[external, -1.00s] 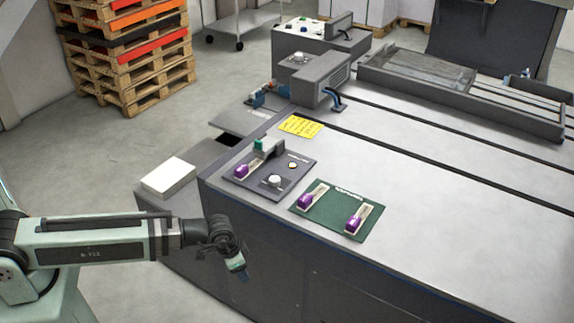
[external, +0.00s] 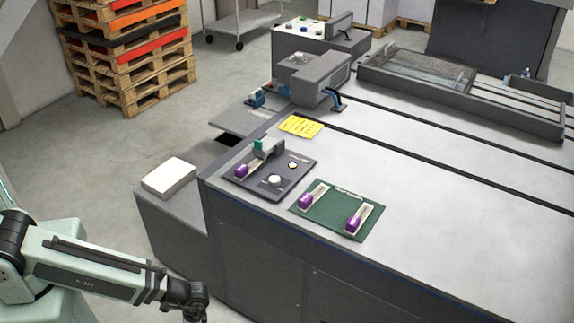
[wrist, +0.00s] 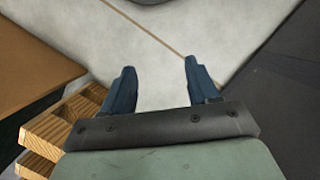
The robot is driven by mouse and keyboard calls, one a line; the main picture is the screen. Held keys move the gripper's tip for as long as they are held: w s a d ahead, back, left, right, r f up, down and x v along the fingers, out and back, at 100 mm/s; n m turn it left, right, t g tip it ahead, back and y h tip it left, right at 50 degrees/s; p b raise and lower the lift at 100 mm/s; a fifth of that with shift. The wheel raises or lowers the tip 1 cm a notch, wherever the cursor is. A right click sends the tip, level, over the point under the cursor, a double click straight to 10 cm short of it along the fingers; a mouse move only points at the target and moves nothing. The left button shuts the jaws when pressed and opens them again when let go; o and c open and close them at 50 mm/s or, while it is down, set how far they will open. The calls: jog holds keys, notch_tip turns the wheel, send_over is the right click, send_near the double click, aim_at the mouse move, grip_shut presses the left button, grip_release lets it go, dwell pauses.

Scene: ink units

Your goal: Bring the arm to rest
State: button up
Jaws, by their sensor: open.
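My arm (external: 95,270) reaches in from the lower left of the external view, angled down to the right. Its end hangs low beside the front of the machine, and the fingertips are cut off by the bottom edge there. In the wrist view my gripper (wrist: 157,85) shows two blue fingers spread apart. Nothing is between them, only pale floor behind. My gripper is apart from the machine and from the parts on its top.
The large grey machine (external: 440,220) fills the right. On it are a dark panel (external: 300,178) and a green mat (external: 335,220) with purple-ended units. A white block (external: 169,178) lies on the side ledge. Pallets (external: 125,60) stand behind; floor between is clear.

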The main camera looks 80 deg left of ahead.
jog(key=s+f+g, duration=0.1)
jog(key=s+f, duration=0.3)
jog(key=s, duration=0.4)
jog(key=s+f+g, duration=0.2)
jog(key=s+f, duration=0.2)
jog(key=s, duration=0.4)
jog(key=shift+s, duration=0.2)
jog(key=shift+o, duration=0.3)
dwell(1.7)
